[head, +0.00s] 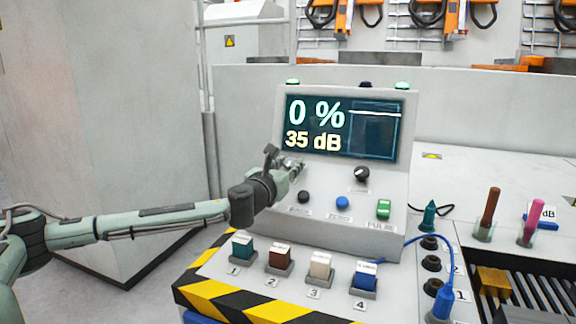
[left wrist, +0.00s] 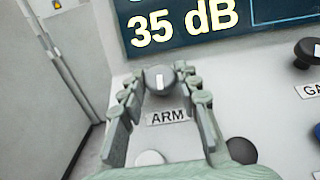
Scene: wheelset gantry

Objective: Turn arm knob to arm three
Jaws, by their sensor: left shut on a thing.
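My left gripper (head: 290,164) reaches the console's left side, under the screen. In the left wrist view the fingers of my left gripper (left wrist: 158,84) stand on both sides of the knob, shut on it. In the head view the gripper mostly hides the knob. The position numbers around the knob cannot be read. My right gripper is not in view.
The console screen (head: 339,127) reads 0 % and 35 dB. A second dark knob (head: 362,175), a black button (head: 304,197), a blue button (head: 342,202) and a green PULSE switch (head: 384,209) sit nearby. Numbered blocks, including a blue one (head: 366,274), stand on the ledge in front.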

